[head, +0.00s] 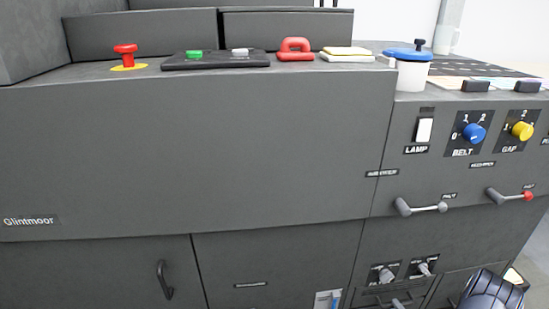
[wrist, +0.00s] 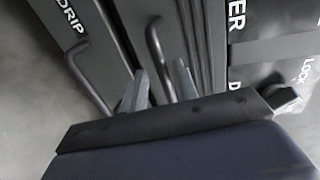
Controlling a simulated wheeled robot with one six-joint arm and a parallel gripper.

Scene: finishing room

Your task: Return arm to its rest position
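My gripper (wrist: 162,82) shows in the wrist view with its two grey fingers apart and nothing gripped between them. A dark bar handle (wrist: 155,42) on a grey front runs down into the gap between the fingers. I cannot tell whether it lies between the fingertips or just beyond them. In the head view only a dark rounded part of my arm (head: 492,290) shows at the bottom right, low in front of the machine; the fingers are out of sight there.
The grey machine front (head: 190,150) fills the head view. Levers (head: 421,207) and (head: 510,196) stick out above my arm, with small knobs (head: 386,276) to its left. In the wrist view a second handle (wrist: 85,85) lies left, near a DRIP label (wrist: 72,35).

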